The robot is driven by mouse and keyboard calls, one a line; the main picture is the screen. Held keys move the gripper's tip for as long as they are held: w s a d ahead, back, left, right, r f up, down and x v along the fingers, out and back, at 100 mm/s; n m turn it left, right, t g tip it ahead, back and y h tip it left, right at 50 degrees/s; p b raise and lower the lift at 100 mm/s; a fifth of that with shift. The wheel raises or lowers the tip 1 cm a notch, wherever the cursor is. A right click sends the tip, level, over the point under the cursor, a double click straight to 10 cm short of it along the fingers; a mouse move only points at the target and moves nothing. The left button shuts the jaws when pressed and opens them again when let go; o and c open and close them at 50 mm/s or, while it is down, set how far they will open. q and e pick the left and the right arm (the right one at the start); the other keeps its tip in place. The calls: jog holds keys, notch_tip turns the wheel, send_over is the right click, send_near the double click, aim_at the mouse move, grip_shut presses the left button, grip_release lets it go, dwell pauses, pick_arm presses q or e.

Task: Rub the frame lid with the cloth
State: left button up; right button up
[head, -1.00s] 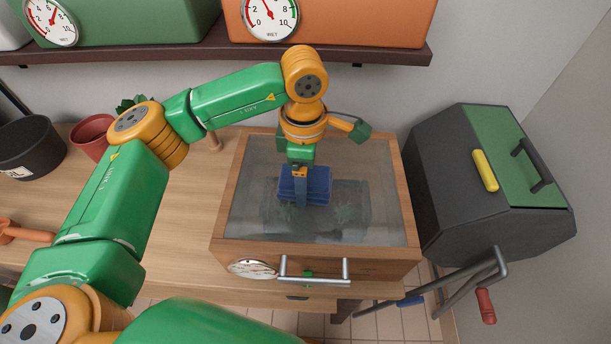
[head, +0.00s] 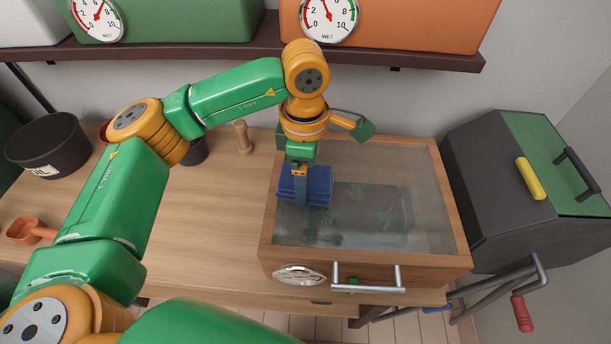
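The frame lid (head: 420,200) is a wooden frame with a hazy glass pane and a metal bar handle (head: 367,278) on its front. It lies closed on a wooden box, and green plants show dimly through the glass. My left gripper (head: 301,172) points down over the left part of the pane. It is shut on the blue cloth (head: 318,187), which appears to rest on the glass near the left frame edge. The fingertips are mostly hidden by the cloth. My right gripper is not in view.
A black pot (head: 48,150), an orange scoop (head: 25,231) and a wooden peg (head: 242,137) are on the wooden table (head: 215,225).

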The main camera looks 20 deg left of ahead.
pick_arm(q)
jog(key=r+p, duration=0.1)
jog(key=r, duration=0.1)
jog(key=d+r+p, duration=0.1)
jog(key=r, duration=0.1)
jog(key=shift+w+r, duration=0.1)
jog(key=shift+r, duration=0.1)
jog(key=shift+a+r+p, duration=0.2)
jog(key=shift+r+p, duration=0.9)
jog(key=shift+r, duration=0.4)
